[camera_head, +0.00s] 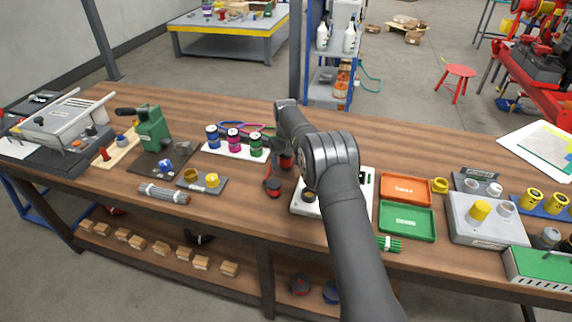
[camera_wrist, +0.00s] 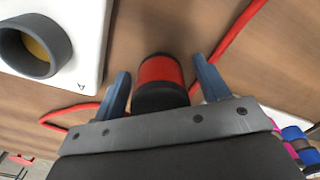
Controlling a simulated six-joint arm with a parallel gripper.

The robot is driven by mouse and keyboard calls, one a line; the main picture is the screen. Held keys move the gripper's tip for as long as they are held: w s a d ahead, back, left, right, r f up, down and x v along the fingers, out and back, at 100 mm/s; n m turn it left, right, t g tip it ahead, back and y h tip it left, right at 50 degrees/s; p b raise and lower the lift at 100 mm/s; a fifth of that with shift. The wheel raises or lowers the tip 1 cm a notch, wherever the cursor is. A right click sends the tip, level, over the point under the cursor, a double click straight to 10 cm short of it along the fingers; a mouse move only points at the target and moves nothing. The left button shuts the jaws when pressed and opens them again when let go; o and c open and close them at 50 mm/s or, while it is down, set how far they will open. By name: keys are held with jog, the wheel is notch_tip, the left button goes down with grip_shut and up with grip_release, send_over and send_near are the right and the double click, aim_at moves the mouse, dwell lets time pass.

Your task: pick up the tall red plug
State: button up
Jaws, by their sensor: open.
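A red cylinder with a dark top rim and a black lower part, which looks like the tall red plug (camera_wrist: 161,71), stands between my fingers in the wrist view. In the head view, a red and dark piece, likely the same plug (camera_head: 286,161), shows partly behind my arm. My gripper (camera_wrist: 160,67) is open, with one blue-grey finger on each side of the plug. A gap shows on both sides, so the fingers do not visibly touch it. The plug's lower end is hidden by my gripper body. In the head view my gripper is mostly hidden by my wrist.
A white plate (camera_wrist: 80,20) with a dark ring socket (camera_wrist: 34,48) lies close by on the left in the wrist view. A red cable (camera_wrist: 236,32) runs around the plug on the wooden bench. Blue, magenta and green capped cylinders (camera_head: 233,139) stand to the left in the head view.

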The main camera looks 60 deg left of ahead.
jog(key=shift+c, duration=0.5)
jog(key=c, duration=1)
jog(key=shift+c, duration=0.2)
jog(key=shift+r, duration=0.1)
jog(key=shift+r, duration=0.45)
jog(key=r, duration=0.3)
jog(key=shift+w+d+r, duration=0.15)
jog(key=shift+w+r, duration=0.05)
jog(key=shift+r, duration=0.1)
jog(key=w+d+r, duration=0.6)
jog(key=w+d, duration=0.1)
jog(key=d, duration=0.1)
jog(key=shift+d+r, duration=0.2)
jog(key=shift+d, duration=0.15)
